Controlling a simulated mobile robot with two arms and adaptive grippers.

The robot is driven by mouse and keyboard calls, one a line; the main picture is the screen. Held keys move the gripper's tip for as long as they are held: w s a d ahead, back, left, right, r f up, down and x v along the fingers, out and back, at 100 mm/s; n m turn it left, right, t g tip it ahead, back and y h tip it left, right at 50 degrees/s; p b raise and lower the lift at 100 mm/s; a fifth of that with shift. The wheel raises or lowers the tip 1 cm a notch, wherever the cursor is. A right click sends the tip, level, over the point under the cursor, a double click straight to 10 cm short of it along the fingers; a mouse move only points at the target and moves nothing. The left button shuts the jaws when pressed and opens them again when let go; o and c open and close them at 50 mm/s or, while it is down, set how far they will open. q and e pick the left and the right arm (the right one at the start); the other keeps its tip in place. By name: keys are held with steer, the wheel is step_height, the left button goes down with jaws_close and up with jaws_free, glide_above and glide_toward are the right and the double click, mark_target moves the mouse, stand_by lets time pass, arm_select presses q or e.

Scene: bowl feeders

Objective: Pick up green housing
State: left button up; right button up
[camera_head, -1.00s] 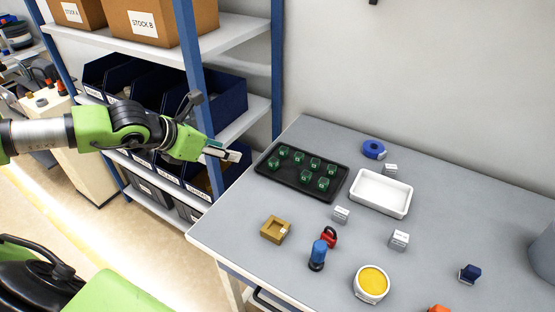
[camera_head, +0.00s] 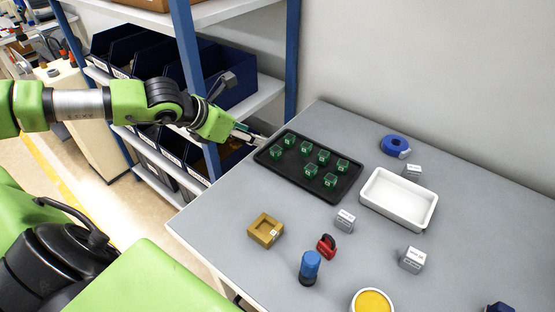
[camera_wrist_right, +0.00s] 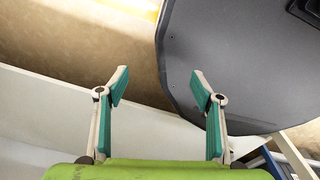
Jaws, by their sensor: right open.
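Several small green housings, such as one at the left end (camera_head: 276,152) and one at the right end (camera_head: 343,166), stand in a black tray (camera_head: 297,189) at the table's back left. My left gripper (camera_head: 256,139) is at the tray's left end in the head view, beside the housings and not around any of them. I cannot tell whether its fingers are apart. My right gripper (camera_wrist_right: 160,82) shows in the right wrist view with its fingers spread and nothing between them. No housing is in that view.
A blue-post shelf (camera_head: 188,80) stands close to the left arm.

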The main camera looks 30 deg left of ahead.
arm_select(q)
step_height(320, 180, down, 2)
steer(key=b, duration=0.1)
steer(key=p, duration=0.2)
glide_toward(275, 149)
steer(key=x, duration=0.4)
steer(key=shift+w+d, duration=0.1)
steer(key=shift+d, duration=0.1)
steer(key=shift+w+f, duration=0.3)
steer(key=shift+f, duration=0.05)
steer(key=shift+w+d+f+p, duration=0.1)
steer(key=shift+w+f+p, duration=0.2)
steer(key=shift+w+p, duration=0.1)
steer(key=p+x, duration=0.1)
steer(key=x, duration=0.2)
steer(key=shift+w+f, duration=0.4)
steer(key=shift+f, duration=0.1)
steer(key=c, duration=1)
arm_select(e)
steer(key=shift+w+a+r, duration=0.1)
steer(key=shift+w+r, duration=0.2)
steer(key=shift+r, duration=0.2)
steer(key=shift+w+r, duration=0.25)
steer(key=shift+r, duration=0.25)
